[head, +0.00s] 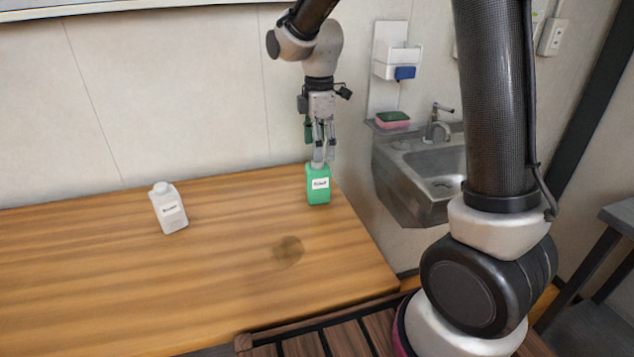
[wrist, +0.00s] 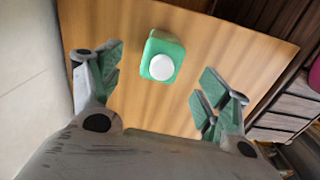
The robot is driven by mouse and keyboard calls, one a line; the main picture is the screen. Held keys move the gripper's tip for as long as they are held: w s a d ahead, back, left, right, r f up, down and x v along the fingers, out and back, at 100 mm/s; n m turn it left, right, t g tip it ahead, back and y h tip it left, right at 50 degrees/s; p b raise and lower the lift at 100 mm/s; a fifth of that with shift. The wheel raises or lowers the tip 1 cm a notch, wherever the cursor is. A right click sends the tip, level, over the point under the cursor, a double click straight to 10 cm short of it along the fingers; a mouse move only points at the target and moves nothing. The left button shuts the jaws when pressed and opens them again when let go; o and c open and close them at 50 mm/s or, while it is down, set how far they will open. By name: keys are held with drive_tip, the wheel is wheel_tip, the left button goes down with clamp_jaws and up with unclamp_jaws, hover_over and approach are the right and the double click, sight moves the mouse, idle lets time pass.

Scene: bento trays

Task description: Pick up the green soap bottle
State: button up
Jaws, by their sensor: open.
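The green soap bottle (head: 318,188) stands upright near the back right corner of the wooden table, with a white label on its front. In the wrist view the green soap bottle (wrist: 162,56) is seen from above, with its round white cap towards me. My gripper (head: 319,156) points down just above the bottle, its fingertips close to the cap. In the wrist view my gripper (wrist: 161,85) is open, with its green-padded fingers wide apart and the bottle between and a little ahead of them. Nothing is held.
A white bottle (head: 168,208) stands on the wooden table (head: 120,290) to the left. A metal sink (head: 430,175) with a faucet is right of the table. A sponge (head: 392,119) lies on the sink's ledge. The middle of the table is clear.

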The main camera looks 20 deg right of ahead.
sight(317, 171)
drive_tip(key=f, duration=0.7)
drive_tip(key=shift+s+a+f, duration=0.15)
drive_tip(key=shift+a+f, duration=0.05)
drive_tip(key=shift+a, duration=0.05)
drive_tip(key=c, duration=1.3)
wheel_tip(317, 171, up, 10)
drive_tip(key=shift+r, duration=0.1)
